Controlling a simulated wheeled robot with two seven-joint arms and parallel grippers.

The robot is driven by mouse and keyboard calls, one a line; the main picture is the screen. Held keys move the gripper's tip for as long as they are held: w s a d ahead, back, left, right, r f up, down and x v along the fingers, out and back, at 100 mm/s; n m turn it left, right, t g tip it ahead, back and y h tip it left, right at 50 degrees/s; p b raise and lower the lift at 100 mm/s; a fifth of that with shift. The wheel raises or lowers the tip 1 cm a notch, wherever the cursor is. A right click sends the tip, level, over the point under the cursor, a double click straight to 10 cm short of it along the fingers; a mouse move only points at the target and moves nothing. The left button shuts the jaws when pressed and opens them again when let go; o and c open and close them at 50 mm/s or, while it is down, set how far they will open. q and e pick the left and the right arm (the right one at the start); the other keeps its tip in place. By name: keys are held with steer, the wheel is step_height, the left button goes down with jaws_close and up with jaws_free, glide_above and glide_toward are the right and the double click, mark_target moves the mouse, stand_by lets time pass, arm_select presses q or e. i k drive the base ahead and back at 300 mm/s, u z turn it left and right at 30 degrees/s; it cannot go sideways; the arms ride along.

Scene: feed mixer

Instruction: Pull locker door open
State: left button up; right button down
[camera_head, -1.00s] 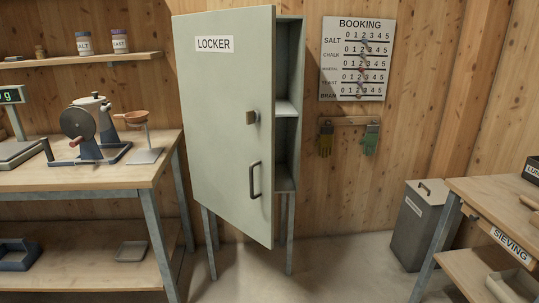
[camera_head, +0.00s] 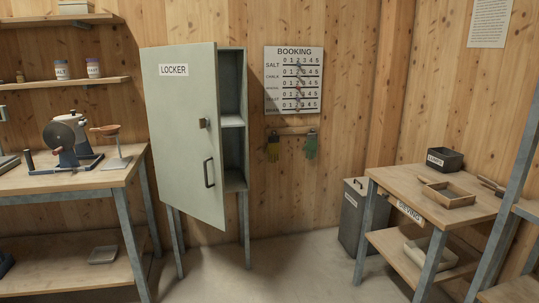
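The pale green locker (camera_head: 233,119) stands on legs against the wooden wall. Its door (camera_head: 183,135), labelled LOCKER, is hinged on the left and stands partly open, its free right edge swung out toward me. A dark bar handle (camera_head: 208,173) is low on the door near that edge, with a small brown latch knob (camera_head: 202,123) above it. Part of the shelved inside shows to the right of the door; the rest is hidden behind it. Neither of my grippers is in view.
A workbench (camera_head: 75,183) with a grinder (camera_head: 68,139) stands left of the locker. A SIEVING table (camera_head: 395,180) and a grey bin (camera_head: 352,217) stand to the right. The floor (camera_head: 240,278) before the locker is clear.

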mark_target(181, 82)
steer(key=z, duration=0.65)
steer(key=i, duration=3.4)
steer(key=u, duration=3.8)
